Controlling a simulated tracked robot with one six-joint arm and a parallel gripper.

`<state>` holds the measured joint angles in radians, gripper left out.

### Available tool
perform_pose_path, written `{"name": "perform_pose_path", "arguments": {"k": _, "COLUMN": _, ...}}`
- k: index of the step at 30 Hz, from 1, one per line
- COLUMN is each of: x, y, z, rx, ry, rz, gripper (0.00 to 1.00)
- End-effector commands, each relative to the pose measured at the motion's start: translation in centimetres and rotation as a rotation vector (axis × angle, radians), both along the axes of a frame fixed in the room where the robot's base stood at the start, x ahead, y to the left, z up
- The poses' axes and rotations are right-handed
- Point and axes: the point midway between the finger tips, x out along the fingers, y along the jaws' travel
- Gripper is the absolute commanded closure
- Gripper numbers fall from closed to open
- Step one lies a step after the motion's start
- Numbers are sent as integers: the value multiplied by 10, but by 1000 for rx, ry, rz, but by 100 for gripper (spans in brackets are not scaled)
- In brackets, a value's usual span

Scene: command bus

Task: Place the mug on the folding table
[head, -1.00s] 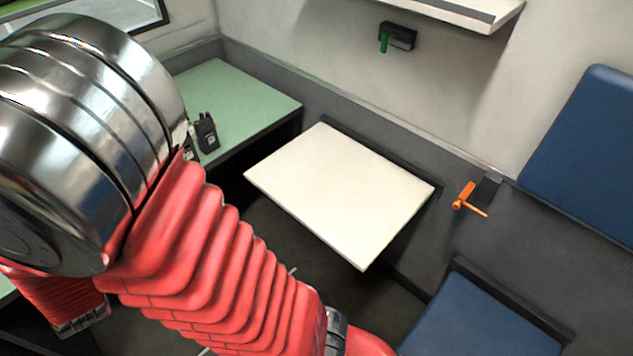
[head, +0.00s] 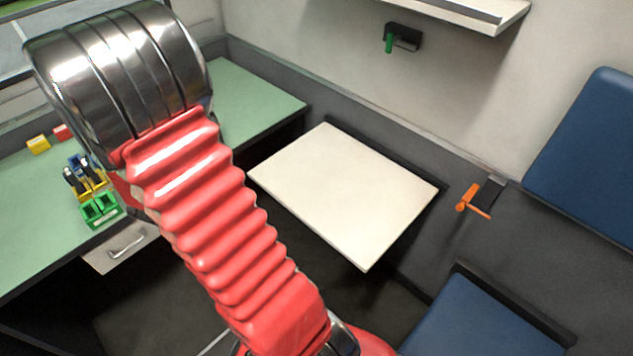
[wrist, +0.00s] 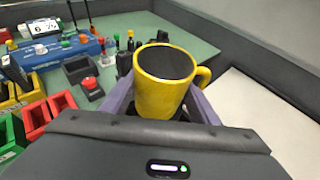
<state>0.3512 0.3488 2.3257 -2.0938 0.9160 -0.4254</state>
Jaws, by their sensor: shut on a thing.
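A yellow mug (wrist: 162,86) is upright in my gripper (wrist: 160,108) in the wrist view, with its handle to the right. The purple fingers close on it from both sides. The folding table (head: 345,195) is a bare cream panel on the wall in the middle of the head view. Its pale top also shows at the right of the wrist view (wrist: 270,115), to the right of the mug. My gripper and the mug are hidden in the head view behind my red and metal arm.
A green counter (head: 255,95) runs along the left and back. Green bins (head: 100,208) and small tools stand on it. In the wrist view, red bins (wrist: 48,115) and a blue device (wrist: 60,50) are left of the mug. An orange crank (head: 472,202) sits on the wall right of the table.

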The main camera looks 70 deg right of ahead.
Motion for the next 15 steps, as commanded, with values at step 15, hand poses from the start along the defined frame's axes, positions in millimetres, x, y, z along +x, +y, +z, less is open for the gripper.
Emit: {"name": "perform_pose_path", "arguments": {"k": 15, "x": -169, "y": -149, "z": -22, "rx": 5, "ry": 6, "rz": -549, "gripper": 74}}
